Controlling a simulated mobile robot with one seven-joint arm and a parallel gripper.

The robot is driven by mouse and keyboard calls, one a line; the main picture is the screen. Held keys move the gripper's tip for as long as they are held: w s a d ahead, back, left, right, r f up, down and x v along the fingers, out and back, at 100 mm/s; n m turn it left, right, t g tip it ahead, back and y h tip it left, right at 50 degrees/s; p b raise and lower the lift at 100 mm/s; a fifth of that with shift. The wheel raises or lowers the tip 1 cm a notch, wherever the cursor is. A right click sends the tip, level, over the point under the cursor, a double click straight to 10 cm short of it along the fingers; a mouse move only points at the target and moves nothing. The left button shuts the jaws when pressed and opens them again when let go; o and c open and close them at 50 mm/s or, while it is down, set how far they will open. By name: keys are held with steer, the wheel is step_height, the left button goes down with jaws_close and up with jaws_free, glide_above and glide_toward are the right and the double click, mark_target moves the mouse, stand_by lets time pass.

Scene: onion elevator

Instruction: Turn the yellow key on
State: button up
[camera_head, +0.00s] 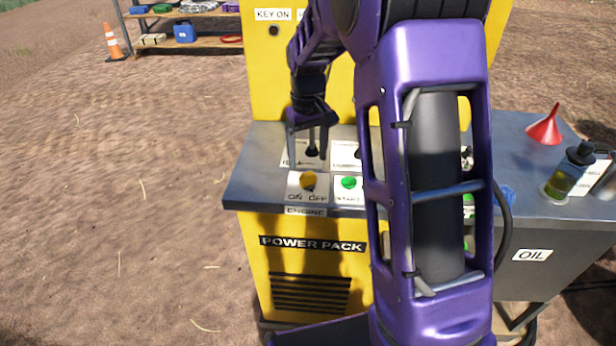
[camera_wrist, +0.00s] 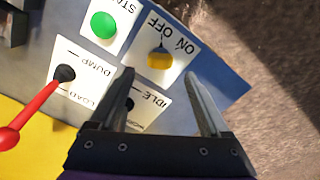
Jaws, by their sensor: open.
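The yellow key (camera_head: 308,181) is a round yellow knob on a white plate marked ON and OFF, at the front left of the power pack's top. In the wrist view the yellow key (camera_wrist: 159,59) shows upside down, beyond the fingertips. My gripper (camera_head: 306,160) is over the panel just behind the key, fingers pointing down. In the wrist view my gripper (camera_wrist: 158,72) is open and empty, and its fingers straddle the idle lever plate (camera_wrist: 147,116). The fingers are apart from the key.
A green start button (camera_head: 349,183) sits right of the key. A red-handled lever (camera_wrist: 25,122) on the load/dump plate is beside the gripper. The yellow panel (camera_head: 270,80) rises behind. An oil bench (camera_head: 505,170) with a red funnel (camera_head: 545,128) is at right. Open ground lies left.

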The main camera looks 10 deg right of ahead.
mark_target(308, 174)
step_height(308, 174, down, 6)
steer(key=shift+f+b, duration=0.1)
steer(key=shift+b, duration=0.3)
steer(key=shift+c, duration=0.3)
jaws_close()
steer(key=shift+m, duration=0.4)
steer(key=m+p, duration=0.2)
steer(key=m, duration=0.3)
steer(key=shift+m, duration=0.3)
steer(key=m+p, duration=0.2)
steer(key=m, duration=0.3)
steer(key=shift+m, duration=0.4)
